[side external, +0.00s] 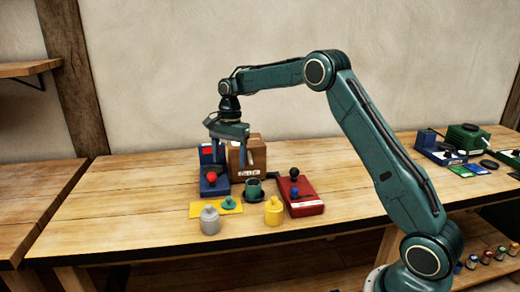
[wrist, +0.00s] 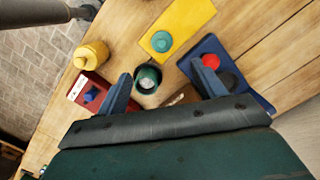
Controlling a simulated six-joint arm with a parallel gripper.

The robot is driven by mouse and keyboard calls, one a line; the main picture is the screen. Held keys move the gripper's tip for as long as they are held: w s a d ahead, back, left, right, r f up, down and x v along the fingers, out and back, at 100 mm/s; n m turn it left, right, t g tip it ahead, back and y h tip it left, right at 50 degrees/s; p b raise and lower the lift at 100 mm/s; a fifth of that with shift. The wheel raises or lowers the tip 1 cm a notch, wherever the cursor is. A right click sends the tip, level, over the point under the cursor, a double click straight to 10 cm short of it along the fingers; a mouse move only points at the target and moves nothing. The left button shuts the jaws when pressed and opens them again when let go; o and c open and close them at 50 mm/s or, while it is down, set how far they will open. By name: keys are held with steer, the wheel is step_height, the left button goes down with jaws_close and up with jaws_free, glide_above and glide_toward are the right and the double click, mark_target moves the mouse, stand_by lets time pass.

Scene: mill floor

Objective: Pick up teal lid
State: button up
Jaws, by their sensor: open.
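The teal lid (side external: 229,204) is a small round piece with a knob. It lies on a flat yellow sheet (side external: 200,211) on the wooden table. In the wrist view the lid (wrist: 162,41) sits on the yellow sheet (wrist: 190,18), beyond my fingertips. My gripper (side external: 230,161) is open and empty, pointing down, above and behind the lid near the blue block and cardboard box. In the wrist view my fingers (wrist: 161,76) are spread, with the lid ahead of the gap between them.
A dark green cup (side external: 253,187) stands right of the lid. A grey jar (side external: 210,221) and yellow jar (side external: 273,212) stand in front. A blue block (side external: 214,186) with a red ball, a cardboard box (side external: 257,155) and a red block (side external: 309,207) are close. The table's left is clear.

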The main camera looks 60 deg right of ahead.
steer(key=shift+w+d+f, duration=0.2)
steer(key=shift+f, duration=0.2)
glide_above(229, 198)
steer(key=shift+d+f, duration=0.2)
steer(key=shift+f, duration=4.1)
steer(key=shift+f, duration=0.1)
steer(key=shift+a+f, duration=0.2)
steer(key=shift+f, duration=2.3)
steer(key=shift+c, duration=0.4)
steer(key=c, duration=1)
